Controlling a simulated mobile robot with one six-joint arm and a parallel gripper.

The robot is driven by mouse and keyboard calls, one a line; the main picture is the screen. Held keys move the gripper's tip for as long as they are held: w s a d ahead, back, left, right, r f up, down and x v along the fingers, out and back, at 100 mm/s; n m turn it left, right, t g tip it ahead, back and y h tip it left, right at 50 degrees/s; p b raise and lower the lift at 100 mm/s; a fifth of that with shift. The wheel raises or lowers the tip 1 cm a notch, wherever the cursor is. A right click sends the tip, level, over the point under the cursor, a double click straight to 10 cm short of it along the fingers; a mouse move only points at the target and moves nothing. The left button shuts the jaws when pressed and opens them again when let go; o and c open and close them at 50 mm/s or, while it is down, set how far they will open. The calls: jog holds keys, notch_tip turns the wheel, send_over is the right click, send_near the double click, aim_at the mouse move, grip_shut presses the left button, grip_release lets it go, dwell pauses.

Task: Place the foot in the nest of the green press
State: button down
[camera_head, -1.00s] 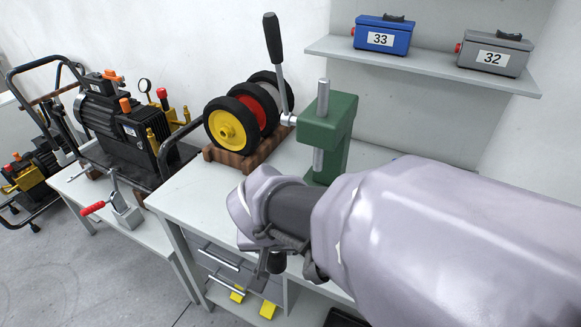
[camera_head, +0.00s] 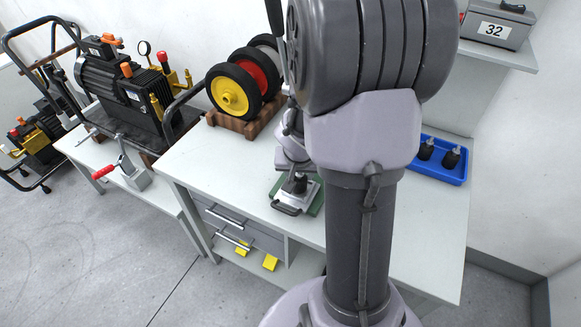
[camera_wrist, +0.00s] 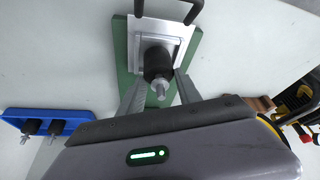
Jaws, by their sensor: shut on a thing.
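The foot (camera_wrist: 157,63) is a black rubber cylinder with a metal stud, seen in the wrist view between my two fingers. My gripper (camera_wrist: 160,91) is shut on it. The foot is over the silver nest plate (camera_wrist: 180,30) on the green press base (camera_wrist: 122,45); I cannot tell whether it is fully seated. In the head view, the foot (camera_head: 296,184) shows dark above the plate, close under my gripper (camera_head: 297,174). The plate has a dark handle (camera_head: 288,209) at its front. My arm hides the press column and most of its lever.
A blue tray (camera_head: 435,178) with two black feet stands on the table to the right. Wheels (camera_head: 245,85) on a wooden stand are behind at left. The table front is clear.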

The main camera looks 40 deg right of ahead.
jog(key=shift+f, duration=0.2)
jog(key=c, duration=0.8)
grip_release()
jog(key=shift+c, duration=0.2)
jog(key=shift+r, duration=0.1)
